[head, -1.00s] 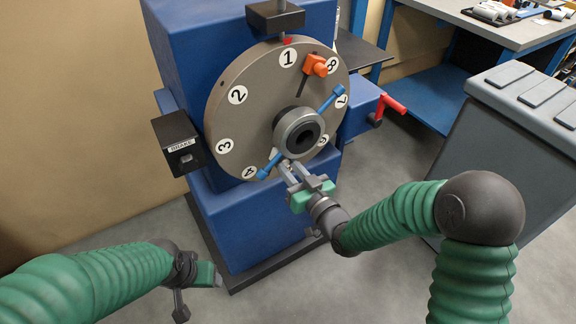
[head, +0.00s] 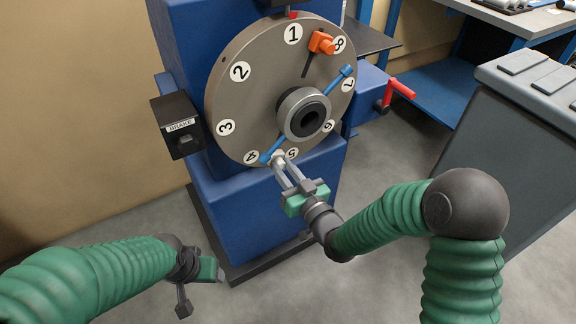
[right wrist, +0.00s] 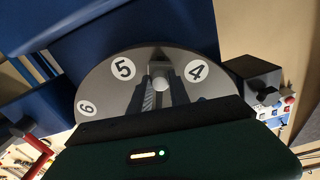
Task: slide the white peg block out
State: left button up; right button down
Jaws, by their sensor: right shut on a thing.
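The white peg block (head: 278,156) is a small pale piece low on the grey numbered disc (head: 250,95), between the numbers 4 and 5. My right gripper (head: 279,163) reaches up to it from below right and is shut on it. In the right wrist view the block (right wrist: 164,75) shows between my two fingertips (right wrist: 160,88), in front of the disc. The fingers hide part of the block and of the disc behind it. My left gripper (head: 207,270) is low at the left, away from the disc; its jaw gap is not clear.
A dark hub (head: 304,113) stands out from the disc, with blue rods (head: 338,80) near it and an orange clamp (head: 322,43) above. A black brake box (head: 178,126) is at left, a red-handled crank (head: 396,90) at right. A grey cabinet (head: 520,125) stands right of my right arm.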

jog(key=c, duration=1.2)
grip_release()
jog(key=shift+s+f, duration=0.1)
jog(key=shift+f, duration=0.25)
jog(key=shift+r, duration=0.1)
jog(key=shift+s+d, duration=0.15)
jog(key=shift+s, duration=0.1)
jog(key=p+v, duration=1.1)
jog(key=v, duration=0.5)
jog(key=shift+p, duration=0.35)
jog(key=shift+r, duration=0.1)
